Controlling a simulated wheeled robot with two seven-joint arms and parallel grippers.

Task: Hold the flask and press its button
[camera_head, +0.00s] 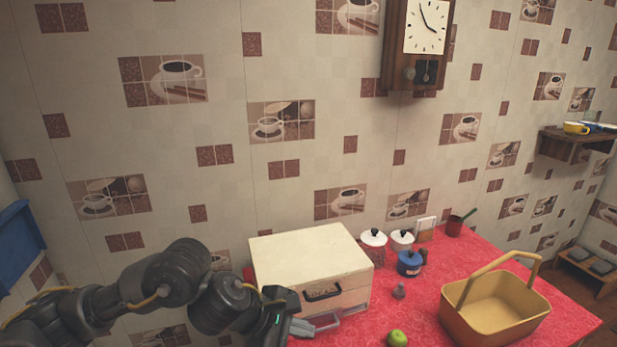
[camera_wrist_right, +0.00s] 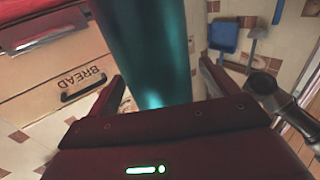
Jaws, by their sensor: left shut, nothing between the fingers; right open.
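A dark teal cylinder, which looks like the flask (camera_wrist_right: 150,40), stands large in the right wrist view. It lies between the spread fingers of my right gripper (camera_wrist_right: 162,75), which is open. I cannot tell whether either finger touches it. Its top end and any button are out of view. My left gripper (camera_head: 301,327) is shut and empty in the head view, low in front of the bread box at the counter's left. The flask and my right gripper do not show in the head view.
A cream bread box (camera_head: 310,258) stands by the wall, with a clear grey-edged container (camera_head: 326,321) before it. Jars (camera_head: 373,247), a blue pot (camera_head: 409,264), a small grey object (camera_head: 398,291), a green apple (camera_head: 397,338) and a yellow basket (camera_head: 495,308) are on the red cloth (camera_head: 365,325).

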